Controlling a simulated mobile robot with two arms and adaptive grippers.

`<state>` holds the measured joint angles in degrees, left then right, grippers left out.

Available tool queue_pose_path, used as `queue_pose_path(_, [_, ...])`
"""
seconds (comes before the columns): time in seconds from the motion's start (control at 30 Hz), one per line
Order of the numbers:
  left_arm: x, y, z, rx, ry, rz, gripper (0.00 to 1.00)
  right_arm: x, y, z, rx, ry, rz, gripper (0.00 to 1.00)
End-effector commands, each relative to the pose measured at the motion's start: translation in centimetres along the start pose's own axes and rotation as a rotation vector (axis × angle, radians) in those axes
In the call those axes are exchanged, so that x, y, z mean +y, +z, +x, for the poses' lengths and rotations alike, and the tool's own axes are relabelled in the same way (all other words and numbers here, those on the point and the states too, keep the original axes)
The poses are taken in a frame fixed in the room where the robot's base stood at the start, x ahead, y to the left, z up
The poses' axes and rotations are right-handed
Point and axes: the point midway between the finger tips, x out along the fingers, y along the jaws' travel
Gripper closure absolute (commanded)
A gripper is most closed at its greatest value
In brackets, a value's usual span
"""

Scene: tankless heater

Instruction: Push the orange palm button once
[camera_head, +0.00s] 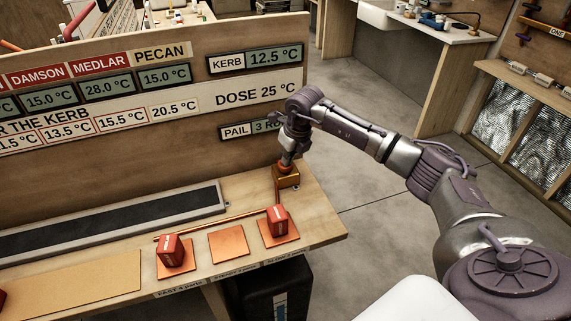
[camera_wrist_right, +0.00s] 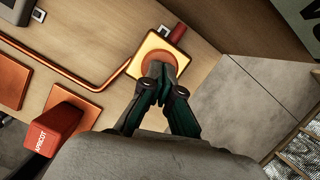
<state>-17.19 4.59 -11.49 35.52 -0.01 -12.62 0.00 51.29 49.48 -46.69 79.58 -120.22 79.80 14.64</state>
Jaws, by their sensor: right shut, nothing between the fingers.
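The orange palm button (camera_wrist_right: 165,60) sits on a yellow square box on the bench, at the bench's right end. In the head view the button's box (camera_head: 287,178) shows below my right gripper (camera_head: 286,162). In the wrist view my right gripper (camera_wrist_right: 162,72) is shut and empty, with its fingertips over the button and covering its middle. The tips look to be on or just above the button; I cannot tell if they touch or if it is pressed down. My left gripper is not in view.
A red block marked APRICOT (camera_wrist_right: 60,130) stands on a copper plate near the button. Another red block (camera_head: 172,250) and an empty copper plate (camera_head: 229,244) lie further left. A copper pipe (camera_head: 215,228) runs to the box. A display board (camera_head: 150,100) stands behind the bench.

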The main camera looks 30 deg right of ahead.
Motion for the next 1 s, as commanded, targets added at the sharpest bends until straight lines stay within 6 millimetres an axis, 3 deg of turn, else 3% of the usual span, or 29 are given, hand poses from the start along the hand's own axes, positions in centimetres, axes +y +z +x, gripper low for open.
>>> queue_pose_path(0.23, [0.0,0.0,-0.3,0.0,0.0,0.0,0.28,0.0,0.1,-0.3,0.002,0.001,0.0,1.0])
queue_pose_path(0.8, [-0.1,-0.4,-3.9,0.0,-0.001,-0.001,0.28,0.0,1.7,-5.6,0.001,0.0,0.0,1.0])
queue_pose_path(1.0, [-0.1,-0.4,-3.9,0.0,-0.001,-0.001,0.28,0.0,1.7,-5.7,0.001,0.0,0.0,1.0])
